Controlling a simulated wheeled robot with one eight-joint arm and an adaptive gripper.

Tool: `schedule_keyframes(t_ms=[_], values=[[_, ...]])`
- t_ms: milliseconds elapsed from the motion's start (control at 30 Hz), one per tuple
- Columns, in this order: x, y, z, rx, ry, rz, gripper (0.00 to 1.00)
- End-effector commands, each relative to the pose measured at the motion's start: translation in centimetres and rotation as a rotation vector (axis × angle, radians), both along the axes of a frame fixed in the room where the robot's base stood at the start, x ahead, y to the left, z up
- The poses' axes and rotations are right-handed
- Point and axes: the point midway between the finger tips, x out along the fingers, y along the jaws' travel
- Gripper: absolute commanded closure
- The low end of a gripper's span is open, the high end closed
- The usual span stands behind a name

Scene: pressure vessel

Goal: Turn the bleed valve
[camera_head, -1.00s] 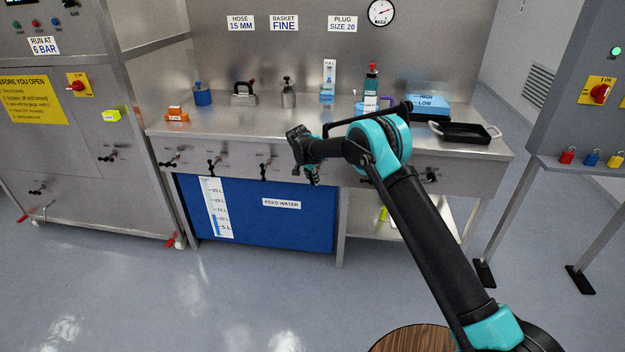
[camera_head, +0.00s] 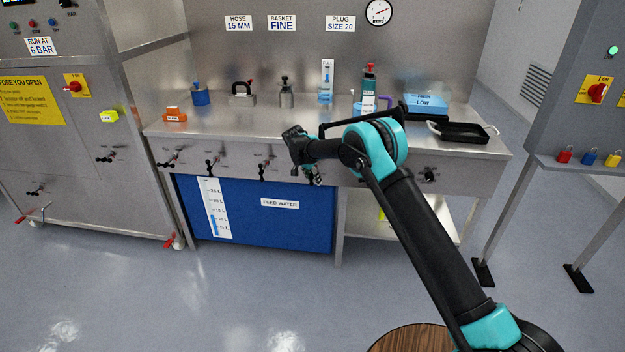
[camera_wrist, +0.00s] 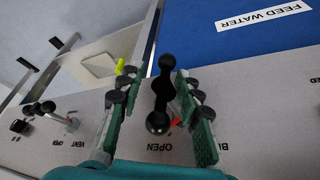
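The bleed valve's black handle (camera_wrist: 161,92) sticks out from the steel bench front, with a round knob at each end and a small red pointer beside it. An "OPEN" mark is next to it, and a partly hidden label starting with "B" is to its right. My gripper (camera_wrist: 155,112) is open, with one green-padded finger on each side of the handle and gaps showing between.
The vent valve (camera_wrist: 42,110) is to the left in the wrist view, apart from my fingers. Other black valve handles (camera_head: 263,171) line the bench front. The blue feed water tank (camera_head: 265,225) is below. A black tray (camera_head: 465,132) stands on the bench at right.

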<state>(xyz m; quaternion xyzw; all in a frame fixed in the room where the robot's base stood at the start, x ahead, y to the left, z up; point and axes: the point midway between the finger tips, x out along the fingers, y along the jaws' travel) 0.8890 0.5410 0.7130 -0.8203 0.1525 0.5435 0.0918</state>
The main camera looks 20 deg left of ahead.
Motion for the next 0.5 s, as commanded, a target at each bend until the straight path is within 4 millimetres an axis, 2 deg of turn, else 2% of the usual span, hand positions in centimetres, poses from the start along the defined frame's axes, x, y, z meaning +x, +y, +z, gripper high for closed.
schedule_keyframes(t_ms=[233, 500], values=[[-0.6, 0.3, 1.3, 0.001, 0.001, 0.003, 0.67], [-2.5, 1.1, 6.1, 0.001, 0.0, 0.003, 0.67]])
